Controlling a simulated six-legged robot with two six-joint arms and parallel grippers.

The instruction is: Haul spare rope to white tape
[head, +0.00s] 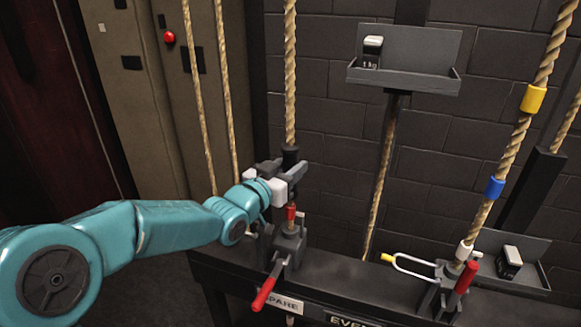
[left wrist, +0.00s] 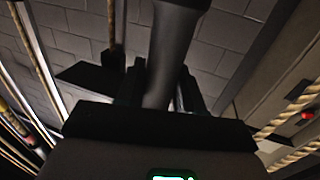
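The spare rope (head: 290,75) hangs down to a black sleeve (head: 290,154). Below it, red tape (head: 291,212) shows just above the rope lock (head: 289,242), whose red handle (head: 263,293) slants down to the front. A label reading "SPARE" (head: 283,303) is under the lock. My left gripper (head: 290,172) is at the black sleeve, with its fingers on either side. In the left wrist view the dark sleeve (left wrist: 172,55) runs between the fingers; whether they press on it is unclear. I see no white tape on the spare rope. My right gripper is out of view.
A neighbouring rope (head: 518,135) carries yellow (head: 533,98), blue (head: 494,187) and white bands (head: 463,251); its lock has an upright red handle (head: 466,277) and a wire loop (head: 410,264). A shelf (head: 420,83) holds a 1 kg weight (head: 371,50). A red button (head: 169,37) is at left.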

